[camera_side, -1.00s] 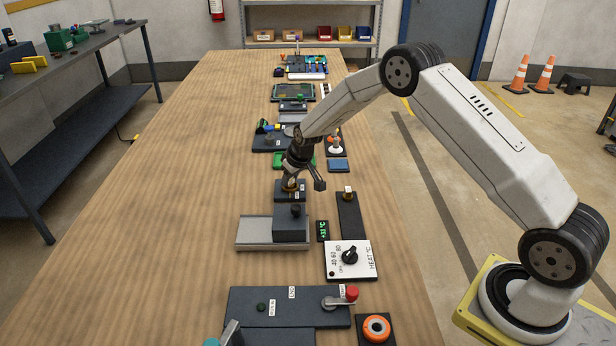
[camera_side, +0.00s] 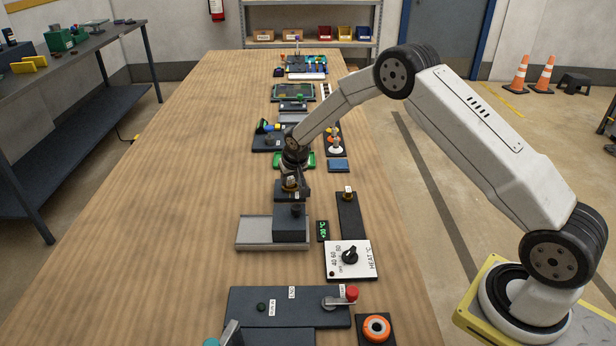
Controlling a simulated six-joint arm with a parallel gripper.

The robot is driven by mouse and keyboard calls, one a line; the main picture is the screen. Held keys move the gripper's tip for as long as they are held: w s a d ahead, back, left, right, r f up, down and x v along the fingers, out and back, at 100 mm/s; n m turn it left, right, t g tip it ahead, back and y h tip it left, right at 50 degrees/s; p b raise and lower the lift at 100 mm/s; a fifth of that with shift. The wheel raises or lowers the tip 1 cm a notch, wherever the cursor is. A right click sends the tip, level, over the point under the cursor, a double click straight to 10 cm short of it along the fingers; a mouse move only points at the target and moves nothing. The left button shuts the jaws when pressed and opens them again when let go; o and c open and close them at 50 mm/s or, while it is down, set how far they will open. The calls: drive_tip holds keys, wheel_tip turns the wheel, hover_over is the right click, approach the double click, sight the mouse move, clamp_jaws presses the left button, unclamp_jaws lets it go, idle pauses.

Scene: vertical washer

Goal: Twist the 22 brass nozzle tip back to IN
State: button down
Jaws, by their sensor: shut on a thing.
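The brass nozzle tip (camera_side: 290,184) sits on a small dark block (camera_side: 282,196) in the middle of the table. My gripper (camera_side: 291,186) points down over it and is shut on the tip. The fingers partly cover the tip, and its turn angle is too small to read. A label beside it is not legible. A second brass piece (camera_side: 348,195) stands on a long black plate (camera_side: 350,220) to the right.
A grey slide with a dark block (camera_side: 291,226) lies just in front. A heat dial panel (camera_side: 350,258) and a small green display (camera_side: 322,231) are at its right. A green part (camera_side: 308,160) and a blue block (camera_side: 338,165) lie behind. The table's left side is clear.

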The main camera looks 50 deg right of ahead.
sight(290, 179)
drive_tip(key=shift+m, duration=0.4)
drive_tip(key=shift+a+m+g+h, duration=0.1)
drive_tip(key=shift+m+g+h, duration=0.25)
drive_tip(key=shift+m, duration=0.7)
drive_tip(key=shift+m+g+h, duration=0.25)
drive_tip(key=shift+m+h, duration=0.2)
drive_tip(key=shift+m, duration=0.6)
unclamp_jaws()
drive_tip(key=shift+r, duration=0.15)
drive_tip(key=shift+r, duration=3.35)
